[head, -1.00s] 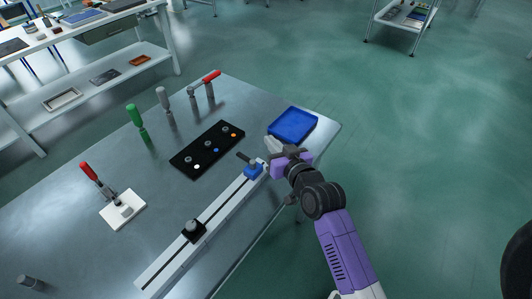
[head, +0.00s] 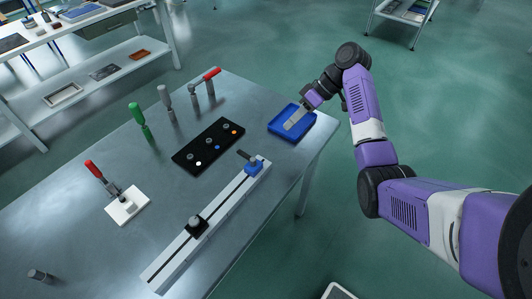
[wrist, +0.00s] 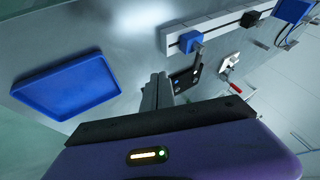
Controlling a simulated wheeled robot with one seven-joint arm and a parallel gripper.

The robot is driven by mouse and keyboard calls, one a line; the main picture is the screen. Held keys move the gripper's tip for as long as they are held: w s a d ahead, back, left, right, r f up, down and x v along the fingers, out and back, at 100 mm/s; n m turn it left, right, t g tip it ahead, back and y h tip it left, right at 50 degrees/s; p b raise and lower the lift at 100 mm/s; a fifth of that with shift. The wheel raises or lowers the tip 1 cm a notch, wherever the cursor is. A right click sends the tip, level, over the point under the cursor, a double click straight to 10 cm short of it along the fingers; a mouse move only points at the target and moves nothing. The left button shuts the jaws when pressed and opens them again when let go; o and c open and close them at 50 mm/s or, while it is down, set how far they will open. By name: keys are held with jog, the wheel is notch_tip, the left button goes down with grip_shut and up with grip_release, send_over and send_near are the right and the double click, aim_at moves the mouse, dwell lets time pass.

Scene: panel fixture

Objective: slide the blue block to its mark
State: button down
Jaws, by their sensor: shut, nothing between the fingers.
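The blue block (head: 254,166) sits on the white slotted rail (head: 228,204), close to its far right end, with a dark handle sticking out. It also shows in the wrist view (wrist: 190,42). I cannot make out a mark for it on the rail. A black block with a knob (head: 196,227) sits lower down the same rail. My gripper (head: 290,125) is shut and empty, apart from the blue block, to its right and over the blue tray as the head view shows it. Its closed fingers (wrist: 157,92) show in the wrist view.
The blue tray (head: 311,124) is at the table's right corner. A black panel with several coloured dots (head: 187,160) lies left of the blue block. A red-handled clamp (head: 94,171) stands at left.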

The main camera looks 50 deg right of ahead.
send_near(266, 162)
jog(key=shift+n+g+y, duration=0.3)
jog(key=w+f, duration=0.4)
jog(key=shift+w+a+f, duration=0.1)
jog(key=shift+w+a, duration=0.1)
jog(key=shift+a, duration=0.05)
jog(key=shift+s+a+p, duration=0.1)
jog(key=shift+a+p, duration=0.4)
jog(key=shift+a, duration=1.45)
